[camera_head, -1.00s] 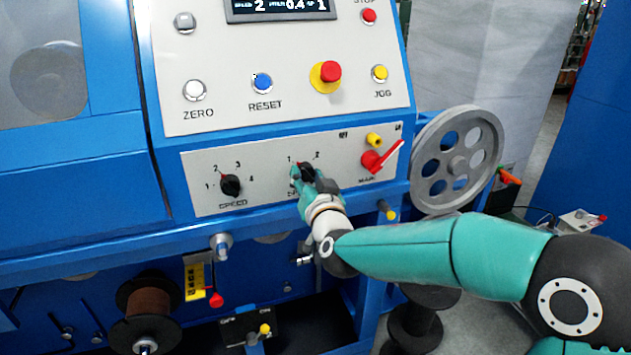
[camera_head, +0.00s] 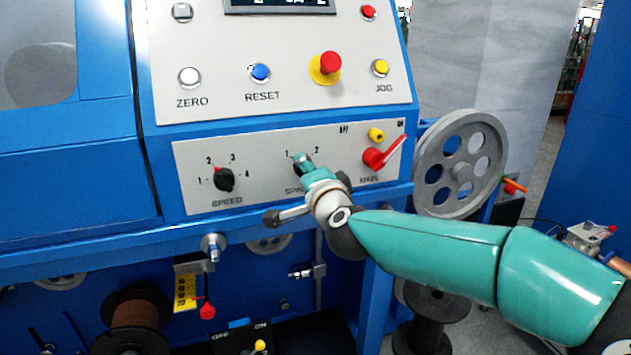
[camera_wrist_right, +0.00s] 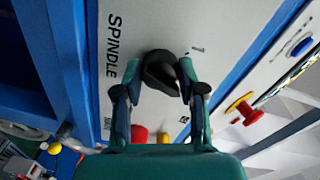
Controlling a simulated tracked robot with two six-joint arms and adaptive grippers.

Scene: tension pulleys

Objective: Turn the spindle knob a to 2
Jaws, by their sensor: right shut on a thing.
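The black spindle knob (camera_head: 298,163) sits on the lower grey panel, between the speed knob and the red main switch, with the marks 1 and 2 above it. My right gripper (camera_head: 307,172) covers most of it in the head view. In the right wrist view the knob (camera_wrist_right: 160,73) is between the two fingers of my right gripper (camera_wrist_right: 155,84), which is shut on it. The SPINDLE label is at left there and the 1 at right. I cannot clearly tell which mark the knob points to. My left gripper is not in view.
The speed knob (camera_head: 224,179) is left of the spindle knob, pointing near 2. The red main switch (camera_head: 378,158) is close on the right. Above are the blue reset button (camera_head: 260,72) and red emergency stop (camera_head: 328,64). A grey handwheel (camera_head: 460,168) stands at right.

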